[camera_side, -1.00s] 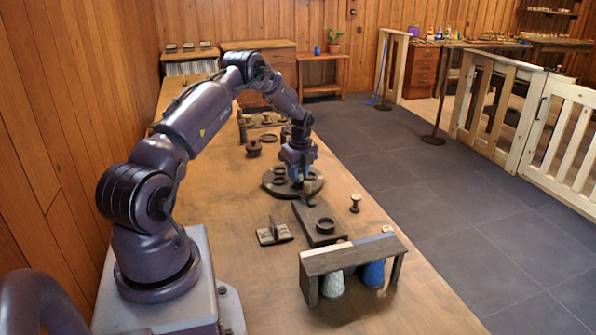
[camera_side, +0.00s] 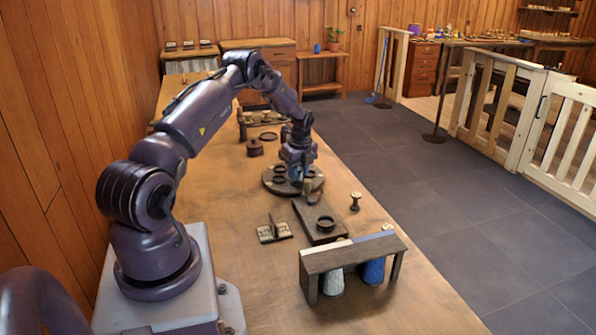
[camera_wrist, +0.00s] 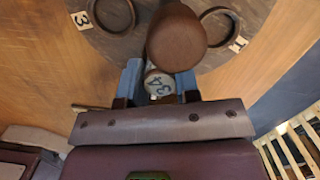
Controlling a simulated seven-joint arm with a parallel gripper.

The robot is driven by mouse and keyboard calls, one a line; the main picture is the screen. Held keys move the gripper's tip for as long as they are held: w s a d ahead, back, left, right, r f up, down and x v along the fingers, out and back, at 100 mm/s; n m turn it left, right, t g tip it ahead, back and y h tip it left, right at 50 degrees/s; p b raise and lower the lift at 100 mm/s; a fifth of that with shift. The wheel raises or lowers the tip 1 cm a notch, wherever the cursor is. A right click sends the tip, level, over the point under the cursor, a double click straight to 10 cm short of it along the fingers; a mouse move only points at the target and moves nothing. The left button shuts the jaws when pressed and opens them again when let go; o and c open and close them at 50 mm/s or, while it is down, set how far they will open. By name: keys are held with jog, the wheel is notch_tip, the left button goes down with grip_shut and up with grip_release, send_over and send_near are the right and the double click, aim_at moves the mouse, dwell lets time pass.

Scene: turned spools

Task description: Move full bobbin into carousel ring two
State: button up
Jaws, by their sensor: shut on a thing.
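The carousel, a dark round plate (camera_side: 268,186), lies on the table below my gripper (camera_side: 303,183). In the wrist view its plate (camera_wrist: 228,55) shows a ring by label 3 (camera_wrist: 112,14) and a ring by label 1 (camera_wrist: 219,27). No label for ring two shows; my gripper hides part of the plate. My gripper (camera_wrist: 160,82) is shut on the bobbin, whose pale end marked 34 (camera_wrist: 158,83) shows between the blue fingers. A brown rounded cylinder (camera_wrist: 177,38) stands just beyond the fingers; I cannot tell whether it belongs to the bobbin or the carousel.
A dark board with a ring (camera_side: 325,224) lies nearer the camera, with a small spool (camera_side: 355,201) to its right. A dark low rack (camera_side: 352,254) stands over a white cone (camera_side: 333,283) and a blue cone (camera_side: 373,271). A small stand (camera_side: 274,232) sits left of the board.

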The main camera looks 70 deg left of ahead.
jog(key=shift+f, duration=0.25)
dwell(0.6)
jog(key=o, duration=1)
jog(key=shift+r, duration=4.25)
